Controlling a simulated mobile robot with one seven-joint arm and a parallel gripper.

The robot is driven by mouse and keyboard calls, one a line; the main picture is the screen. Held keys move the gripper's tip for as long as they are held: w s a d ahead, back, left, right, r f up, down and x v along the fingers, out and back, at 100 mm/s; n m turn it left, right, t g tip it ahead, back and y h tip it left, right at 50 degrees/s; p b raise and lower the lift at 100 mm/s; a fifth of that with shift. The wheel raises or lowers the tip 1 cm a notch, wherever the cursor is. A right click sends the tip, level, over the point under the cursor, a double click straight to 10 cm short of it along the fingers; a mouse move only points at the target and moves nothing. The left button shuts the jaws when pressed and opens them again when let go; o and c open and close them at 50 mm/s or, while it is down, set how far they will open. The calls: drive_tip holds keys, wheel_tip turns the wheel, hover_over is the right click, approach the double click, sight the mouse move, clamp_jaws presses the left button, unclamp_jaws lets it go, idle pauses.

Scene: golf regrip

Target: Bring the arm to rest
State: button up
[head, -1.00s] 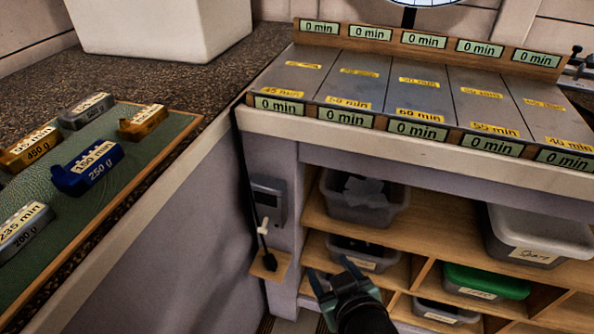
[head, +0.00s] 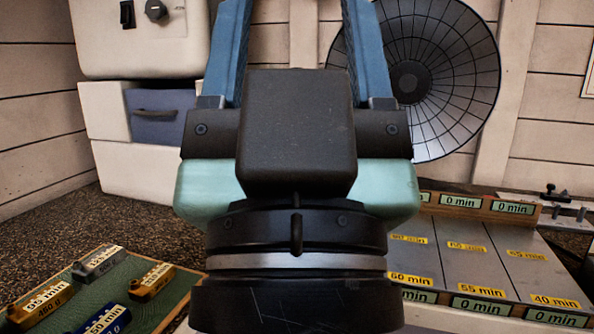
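My gripper (head: 295,45) fills the middle of the head view, raised close to the camera and pointing up. Its two blue fingers stand wide apart, and their tips run out of the top of the picture. Nothing shows between the visible parts of the fingers. It hides much of the bench and wall behind it.
A green mat (head: 168,304) with labelled blocks, among them a blue block (head: 106,322), lies at lower left. Grey labelled plates (head: 520,262) with "0 min" displays are at right. A dark round fan-like disc (head: 465,60) and a white box with a drawer (head: 160,118) stand behind.

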wheel_tip(320, 180, up, 22)
drive_tip(key=p, duration=1.9)
